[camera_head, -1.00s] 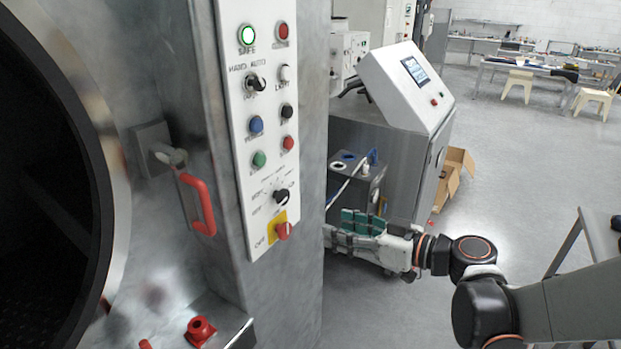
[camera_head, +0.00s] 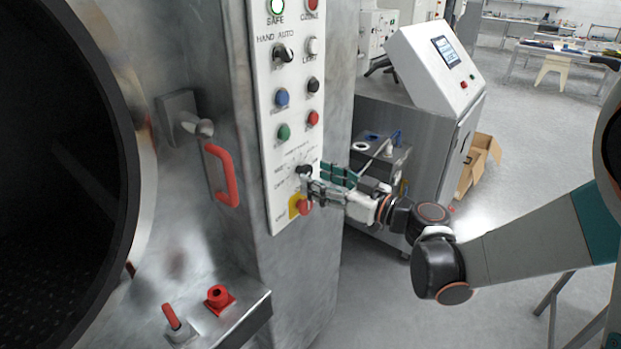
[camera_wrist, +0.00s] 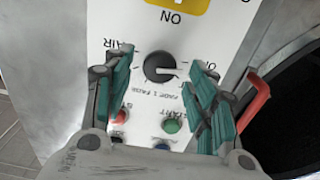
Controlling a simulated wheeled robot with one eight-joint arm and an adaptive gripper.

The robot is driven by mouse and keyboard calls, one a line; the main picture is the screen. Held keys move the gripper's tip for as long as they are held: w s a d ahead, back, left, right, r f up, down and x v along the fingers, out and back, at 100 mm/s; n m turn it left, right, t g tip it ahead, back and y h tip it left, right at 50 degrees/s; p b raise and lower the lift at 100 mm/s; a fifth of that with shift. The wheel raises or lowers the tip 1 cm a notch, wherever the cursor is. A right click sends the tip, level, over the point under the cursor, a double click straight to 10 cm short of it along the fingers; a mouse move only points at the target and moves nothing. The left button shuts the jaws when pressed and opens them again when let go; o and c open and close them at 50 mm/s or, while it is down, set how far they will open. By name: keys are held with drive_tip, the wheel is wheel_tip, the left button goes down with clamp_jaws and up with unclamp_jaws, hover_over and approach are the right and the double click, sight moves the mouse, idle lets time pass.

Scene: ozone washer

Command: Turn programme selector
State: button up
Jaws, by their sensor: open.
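The programme selector is a black rotary knob with a white pointer line (camera_wrist: 160,67) on the white control panel (camera_head: 289,100). It also shows low on the panel in the head view (camera_head: 303,171), just above the red switch. My gripper (camera_wrist: 160,62) is open, with one teal-padded finger on each side of the knob in the wrist view. In the head view my gripper (camera_head: 318,182) reaches the panel from the right, its tips close to the knob. I cannot tell whether a finger touches the knob or panel. The wrist view shows the panel upside down.
The red switch on a yellow plate (camera_head: 303,206) is just below the knob. A green button (camera_wrist: 172,126) and a red button (camera_wrist: 118,116) are near the fingers. A red door handle (camera_head: 222,175) stands out left of the panel.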

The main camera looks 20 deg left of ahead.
sight(308, 174)
drive_tip(key=shift+x, duration=1.5)
drive_tip(key=c, duration=1)
